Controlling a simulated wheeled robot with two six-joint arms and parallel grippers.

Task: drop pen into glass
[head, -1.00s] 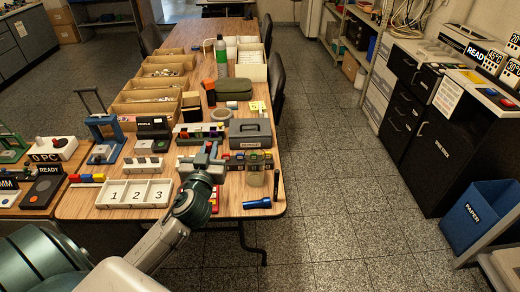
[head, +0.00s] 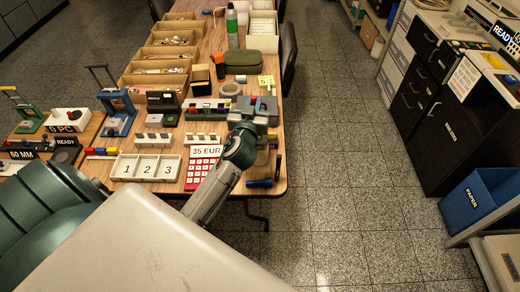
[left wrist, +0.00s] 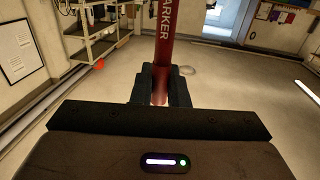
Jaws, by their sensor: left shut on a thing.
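My left gripper (head: 262,108) is over the right part of the table, in front of a dark grey case. In the left wrist view it (left wrist: 161,88) is shut on a dark red marker (left wrist: 163,42) lettered "ARKER", the pen-like thing here. The marker points up and away between the fingers; I cannot make it out clearly in the head view. My right gripper is not in view.
A blue torch (head: 260,183) and a thin black object (head: 278,166) lie near the table's front right corner. A red calculator (head: 202,171) with a 35 EUR sign and a numbered white tray (head: 146,168) are to the left.

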